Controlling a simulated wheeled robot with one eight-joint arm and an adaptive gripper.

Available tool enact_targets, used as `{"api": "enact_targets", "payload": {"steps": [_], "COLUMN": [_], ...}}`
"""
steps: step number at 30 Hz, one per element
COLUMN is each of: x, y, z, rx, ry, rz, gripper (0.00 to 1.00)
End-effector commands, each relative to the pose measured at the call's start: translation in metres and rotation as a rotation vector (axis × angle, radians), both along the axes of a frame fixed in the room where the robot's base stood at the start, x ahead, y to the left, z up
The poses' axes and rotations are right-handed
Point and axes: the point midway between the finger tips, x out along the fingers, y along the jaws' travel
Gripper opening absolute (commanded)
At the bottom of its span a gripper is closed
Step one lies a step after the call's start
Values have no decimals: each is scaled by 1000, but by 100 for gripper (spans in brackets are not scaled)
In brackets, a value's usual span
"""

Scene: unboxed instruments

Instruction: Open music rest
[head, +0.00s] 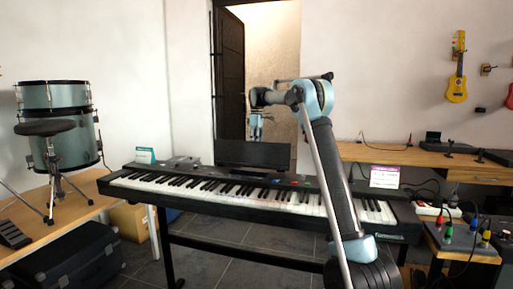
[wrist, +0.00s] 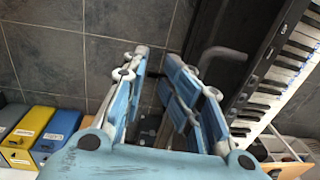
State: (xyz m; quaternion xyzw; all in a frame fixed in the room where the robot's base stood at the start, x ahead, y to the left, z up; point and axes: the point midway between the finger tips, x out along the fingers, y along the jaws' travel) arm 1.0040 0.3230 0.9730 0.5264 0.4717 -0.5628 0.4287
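The keyboard (head: 240,190) stands on a dark stand in the middle of the head view. The music rest (head: 252,154) is a dark flat panel rising behind the keys, near the middle of its back edge. In the wrist view the keyboard's keys (wrist: 285,75) run diagonally on the right, with a dark panel and a grey curved bar (wrist: 222,53) beside them. My gripper (head: 256,128) is above and behind the music rest, apart from it. In the wrist view its pale blue fingers (wrist: 156,62) are apart with nothing between them.
A wooden bench (head: 420,157) stands at the back right, and a drum set (head: 62,130) with a stool is at the left. Yellow and blue boxes (wrist: 32,130) show in the wrist view. Tiled floor lies below my gripper.

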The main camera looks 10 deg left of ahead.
Motion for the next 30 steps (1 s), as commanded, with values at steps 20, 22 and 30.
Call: {"api": "enact_targets", "payload": {"steps": [20, 22, 30], "x": [7, 8, 11], "y": [-2, -2, -3], "z": [73, 83, 111], "rx": [0, 0, 0], "ry": [1, 1, 1], "rz": [-1, -1, -2], "gripper": [28, 28, 28]}}
